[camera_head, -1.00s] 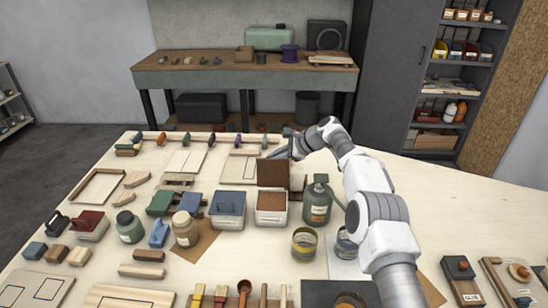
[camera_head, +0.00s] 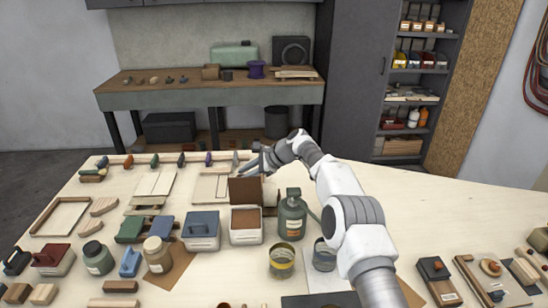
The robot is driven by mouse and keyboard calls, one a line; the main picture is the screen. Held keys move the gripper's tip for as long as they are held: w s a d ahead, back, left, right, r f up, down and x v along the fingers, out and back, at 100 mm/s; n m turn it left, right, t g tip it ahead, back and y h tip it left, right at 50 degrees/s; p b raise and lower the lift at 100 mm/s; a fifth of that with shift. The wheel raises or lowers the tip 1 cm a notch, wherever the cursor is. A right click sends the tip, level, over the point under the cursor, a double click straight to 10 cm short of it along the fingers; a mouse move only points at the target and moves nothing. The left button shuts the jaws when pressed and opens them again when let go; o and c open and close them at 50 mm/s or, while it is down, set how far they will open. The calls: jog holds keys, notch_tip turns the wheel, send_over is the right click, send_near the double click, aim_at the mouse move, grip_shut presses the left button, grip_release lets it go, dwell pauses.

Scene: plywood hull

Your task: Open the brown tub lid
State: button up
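The brown tub (camera_head: 246,236) is a white box on the table with brown contents showing inside. Its brown lid (camera_head: 245,190) stands upright at the tub's back edge, so the tub is open. My gripper (camera_head: 246,170) is behind and just above the lid's top edge, at the end of my arm reaching in from the right. Its fingers are small and partly hidden, and I cannot tell whether they are open or touch the lid.
A blue-lidded tub (camera_head: 202,231) stands just left of the brown tub. A green can (camera_head: 292,216) stands close on its right, beside my forearm. A yellow-banded tin (camera_head: 282,261) is in front. The table's right back part (camera_head: 420,205) is clear.

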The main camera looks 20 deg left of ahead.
jog(key=b+v, duration=0.2)
jog(key=v, duration=1.5)
jog(key=shift+r, duration=0.2)
jog(key=shift+d, duration=0.1)
